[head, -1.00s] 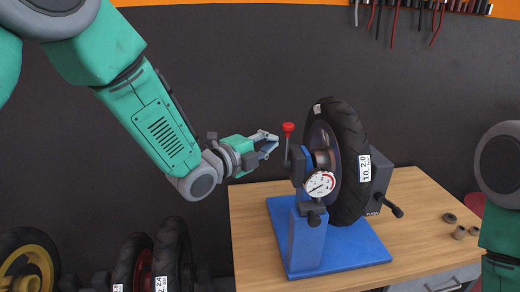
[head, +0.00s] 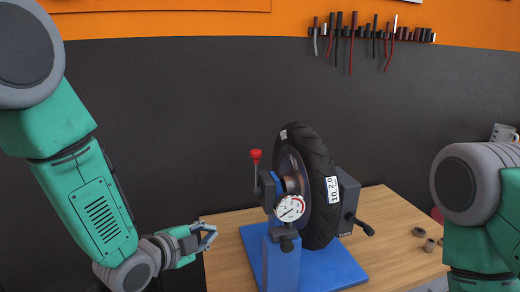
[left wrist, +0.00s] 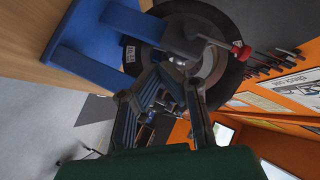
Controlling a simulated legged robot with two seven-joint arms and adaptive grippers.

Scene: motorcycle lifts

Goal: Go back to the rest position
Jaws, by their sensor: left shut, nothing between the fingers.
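My left gripper (head: 206,237) is shut and empty, low in the head view, just left of the blue stand and apart from it. It also shows in the left wrist view (left wrist: 163,82), with the wheel and stand beyond its fingers. My right arm (head: 470,190) comes in at the right edge of the head view; its gripper is out of the picture. A black tyre (head: 318,190) stands upright on the blue stand (head: 335,268), with a round dial gauge (head: 289,208) in front and a red-knobbed lever (head: 256,156) at its left.
The stand rests on a wooden table (head: 385,215). Tools hang from a rack (head: 372,33) on the back wall. The space before the dark wall left of the stand is clear.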

